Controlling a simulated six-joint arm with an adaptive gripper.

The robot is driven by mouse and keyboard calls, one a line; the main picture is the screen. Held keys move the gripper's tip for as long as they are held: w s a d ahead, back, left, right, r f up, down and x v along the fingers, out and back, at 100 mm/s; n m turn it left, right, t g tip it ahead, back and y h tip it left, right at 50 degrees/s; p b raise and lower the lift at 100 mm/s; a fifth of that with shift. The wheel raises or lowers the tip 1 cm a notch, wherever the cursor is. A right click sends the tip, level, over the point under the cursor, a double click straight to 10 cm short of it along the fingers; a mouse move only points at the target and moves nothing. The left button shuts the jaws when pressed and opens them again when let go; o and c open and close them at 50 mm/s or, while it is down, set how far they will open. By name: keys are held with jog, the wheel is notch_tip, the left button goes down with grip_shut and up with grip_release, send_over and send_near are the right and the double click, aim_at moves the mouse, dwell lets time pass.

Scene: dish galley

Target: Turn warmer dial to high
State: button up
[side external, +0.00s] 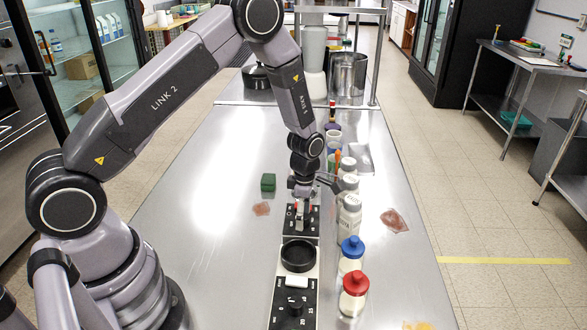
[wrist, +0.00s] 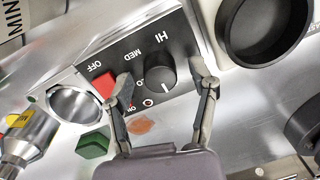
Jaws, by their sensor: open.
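The warmer dial (wrist: 161,75) is a round black knob on a black panel (wrist: 182,43) in the wrist view. The panel has white OFF, MED and HI labels; another label is partly hidden by a finger. A white mark shows on the dial's lower side, away from HI. A red switch (wrist: 104,86) is left of the dial. My open gripper (wrist: 163,79) has one finger on each side of the dial; I cannot tell whether they touch it. In the side view my gripper (side external: 303,204) is low over the panel (side external: 301,225), largely hiding the dial.
A black round dish (side external: 298,256) and another knob panel (side external: 292,303) lie nearer the camera. White shakers (side external: 349,214), a blue-capped jar (side external: 350,255) and a red-capped jar (side external: 354,293) stand close on the right. A green block (side external: 268,182) is at left.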

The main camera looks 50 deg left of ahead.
grip_shut()
